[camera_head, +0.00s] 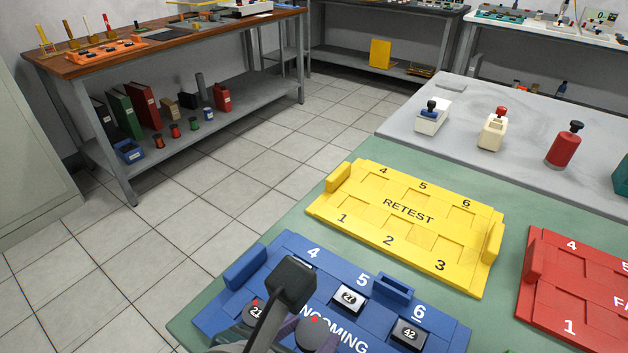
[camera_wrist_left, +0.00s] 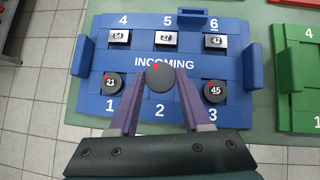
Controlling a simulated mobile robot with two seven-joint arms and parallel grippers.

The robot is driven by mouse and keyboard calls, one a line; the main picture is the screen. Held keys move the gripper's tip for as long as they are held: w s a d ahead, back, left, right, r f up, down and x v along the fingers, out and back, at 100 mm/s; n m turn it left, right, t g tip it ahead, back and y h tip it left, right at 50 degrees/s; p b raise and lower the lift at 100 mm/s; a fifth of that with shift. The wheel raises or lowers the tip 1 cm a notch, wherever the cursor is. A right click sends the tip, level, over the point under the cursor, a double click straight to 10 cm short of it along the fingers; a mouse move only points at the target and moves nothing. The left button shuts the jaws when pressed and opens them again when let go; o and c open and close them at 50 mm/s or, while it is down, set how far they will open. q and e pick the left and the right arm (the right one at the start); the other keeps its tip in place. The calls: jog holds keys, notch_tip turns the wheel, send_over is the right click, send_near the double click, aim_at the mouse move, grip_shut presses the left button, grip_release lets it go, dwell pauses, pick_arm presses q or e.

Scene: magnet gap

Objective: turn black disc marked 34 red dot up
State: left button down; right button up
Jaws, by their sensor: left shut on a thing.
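My left gripper (camera_wrist_left: 160,84) is shut on a black disc (camera_wrist_left: 158,77), one purple finger on each side. The disc hangs over slot 2 of the blue INCOMING tray (camera_wrist_left: 88,87). A red dot shows near its far edge in the left wrist view; no number is readable on it. In the head view the disc (camera_head: 318,338) shows partly behind my gripper, with the red dot near its top. Black disc 21 (camera_wrist_left: 111,84) lies in slot 1 and black disc 45 (camera_wrist_left: 214,92) in slot 3, each with a red dot. My right gripper is not in view.
Blocks 54 (camera_wrist_left: 119,37), 27 (camera_wrist_left: 166,39) and 42 (camera_wrist_left: 217,41) sit in slots 4 to 6. The yellow RETEST tray (camera_head: 395,212) is empty behind. A red tray (camera_head: 548,305) lies right, and a green tray (camera_wrist_left: 293,90) shows in the wrist view. Stamps stand on the grey surface (camera_head: 460,125).

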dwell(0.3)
pick_arm(q)
jog(key=shift+s+a+r+p, duration=0.1)
jog(key=shift+r+p, duration=0.1)
jog(key=shift+p, duration=0.35)
notch_tip(320, 180, down, 5)
jog(key=b, duration=0.3)
jog(key=shift+r+b, duration=0.1)
jog(key=shift+b, duration=0.25)
jog(key=shift+f+b, duration=0.4)
jog(key=shift+f, duration=0.2)
jog(key=shift+f, duration=0.15)
jog(key=shift+c, duration=1.4)
grip_release()
jog(key=c, duration=0.5)
